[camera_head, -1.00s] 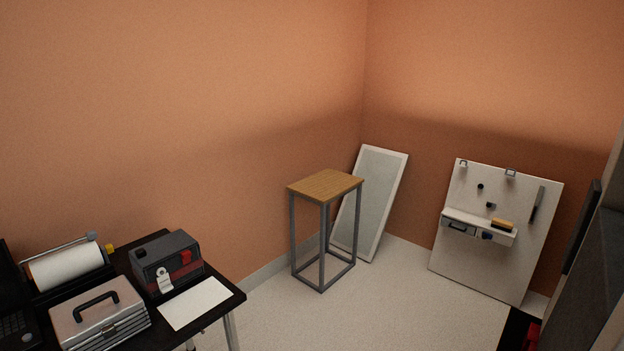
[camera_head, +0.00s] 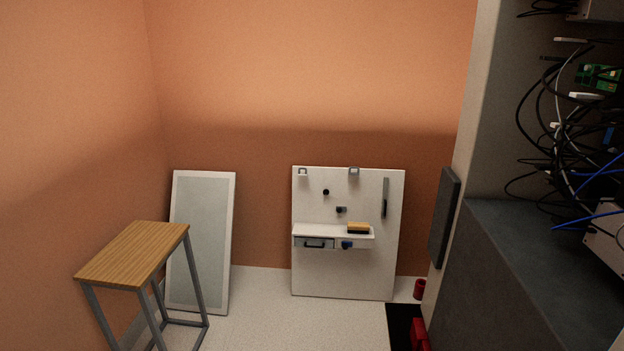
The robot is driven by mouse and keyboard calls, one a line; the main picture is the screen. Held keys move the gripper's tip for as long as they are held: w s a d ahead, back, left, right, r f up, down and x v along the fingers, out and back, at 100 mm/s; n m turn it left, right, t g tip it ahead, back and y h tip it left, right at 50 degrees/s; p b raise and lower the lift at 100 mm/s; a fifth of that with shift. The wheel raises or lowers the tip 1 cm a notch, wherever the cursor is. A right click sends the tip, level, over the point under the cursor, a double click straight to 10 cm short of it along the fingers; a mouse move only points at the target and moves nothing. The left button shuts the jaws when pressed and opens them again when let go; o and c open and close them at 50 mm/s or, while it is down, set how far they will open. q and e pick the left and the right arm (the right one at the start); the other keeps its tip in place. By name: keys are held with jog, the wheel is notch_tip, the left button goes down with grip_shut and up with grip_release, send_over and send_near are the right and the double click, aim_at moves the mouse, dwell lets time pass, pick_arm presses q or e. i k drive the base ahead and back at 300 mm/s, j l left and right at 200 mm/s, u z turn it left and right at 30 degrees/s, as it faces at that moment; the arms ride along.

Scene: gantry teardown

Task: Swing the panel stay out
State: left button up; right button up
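A white panel (camera_head: 312,275) stands against the far wall in the middle of the view. A narrow grey upright bar (camera_head: 385,197) is on its upper right part; it may be the panel stay, but I cannot tell for sure. The panel also carries small dark knobs (camera_head: 326,192), two grey brackets (camera_head: 354,171) at its top edge, and a white shelf (camera_head: 310,231). Below the shelf are a grey drawer front with a dark handle (camera_head: 314,244) and a blue knob (camera_head: 347,245). Neither of my grippers is in view.
A yellow and black block (camera_head: 358,228) lies on the shelf. A wood-topped stand (camera_head: 136,250) is at the left, with a white-framed board (camera_head: 202,240) leaning behind it. A large grey cabinet (camera_head: 500,270) with loose cables fills the right. Pale floor (camera_head: 265,320) lies open before the panel.

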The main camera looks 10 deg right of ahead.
aim_at(386, 178)
jog(key=i+z, duration=0.3)
jog(key=i+j+z, duration=0.3)
jog(key=i, duration=0.15)
jog(key=i+j+z, duration=0.3)
jog(key=i+j+u, duration=0.1)
jog(key=i+j, duration=0.15)
jog(key=i, duration=0.3)
jog(key=i+j, duration=0.2)
jog(key=i, duration=0.3)
jog(key=i+j+u, duration=0.15)
jog(key=i, duration=0.4)
jog(key=i+j+u, duration=0.1)
jog(key=i, duration=0.45)
